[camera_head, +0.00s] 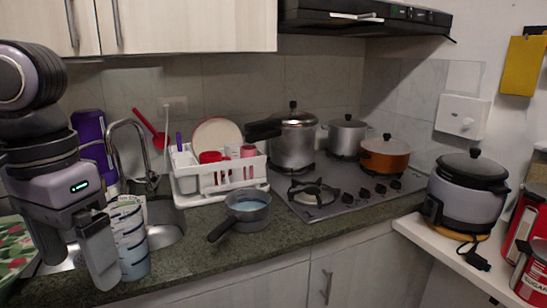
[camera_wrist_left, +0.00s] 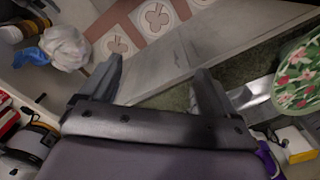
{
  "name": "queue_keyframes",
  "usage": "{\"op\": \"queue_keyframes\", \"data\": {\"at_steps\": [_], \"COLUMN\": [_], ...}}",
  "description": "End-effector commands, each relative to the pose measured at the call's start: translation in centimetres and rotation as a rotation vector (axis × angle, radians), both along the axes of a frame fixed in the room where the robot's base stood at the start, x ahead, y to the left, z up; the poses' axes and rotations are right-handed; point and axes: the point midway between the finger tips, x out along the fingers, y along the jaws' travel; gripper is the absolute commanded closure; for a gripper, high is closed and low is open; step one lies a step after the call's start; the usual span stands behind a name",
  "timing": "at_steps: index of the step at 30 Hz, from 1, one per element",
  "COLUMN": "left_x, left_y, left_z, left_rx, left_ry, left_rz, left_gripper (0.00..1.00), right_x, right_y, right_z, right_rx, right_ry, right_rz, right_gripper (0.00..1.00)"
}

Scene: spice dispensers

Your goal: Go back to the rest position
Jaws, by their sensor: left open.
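My left gripper (camera_head: 78,266) hangs at the left of the head view, fingers pointing down, in front of the sink. In the left wrist view its two fingers (camera_wrist_left: 158,70) are spread apart with nothing between them. A stacked, light blue-grey dispenser or cup tower (camera_head: 133,250) stands upright just right of the fingers in the head view; the gripper partly hides it. I cannot tell whether they touch. My right gripper is in neither view.
The counter (camera_head: 180,262) holds a dish rack (camera_head: 225,180), a saucepan (camera_head: 246,208) and a stove (camera_head: 345,190) with pots. The faucet (camera_head: 125,130) rises behind the dispenser. A rice cooker (camera_head: 468,190) stands right. A white bag (camera_wrist_left: 65,47) shows in the wrist view.

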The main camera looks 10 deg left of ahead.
Motion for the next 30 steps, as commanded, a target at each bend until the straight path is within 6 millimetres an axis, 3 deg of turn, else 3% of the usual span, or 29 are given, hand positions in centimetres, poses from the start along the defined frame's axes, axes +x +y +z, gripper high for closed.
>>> {"op": "queue_keyframes", "data": {"at_steps": [1, 9, 18, 23, 30], "left_x": [-0.1, -1.6, -3.9, -3.6, -0.3], "left_y": [-1.7, -9.9, -18.7, -21.6, -23.0], "left_z": [-1.2, -4.5, -4.4, -3.1, -1.8], "left_rx": [-0.057, -0.374, -0.725, -0.85, -0.935], "left_ry": [0.048, 0.314, 0.849, 1.208, 1.824], "left_rz": [0.01, 0.165, 0.494, 0.713, 1.063], "left_gripper": [0.1, 0.1, 0.1, 0.1, 0.1], "right_x": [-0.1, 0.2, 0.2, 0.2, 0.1], "right_y": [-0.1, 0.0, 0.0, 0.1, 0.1], "right_z": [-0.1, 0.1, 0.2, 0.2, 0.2], "right_rx": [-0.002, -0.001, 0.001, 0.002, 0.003], "right_ry": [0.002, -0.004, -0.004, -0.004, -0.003], "right_rz": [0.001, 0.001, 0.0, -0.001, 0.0], "right_gripper": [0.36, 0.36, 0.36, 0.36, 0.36]}}
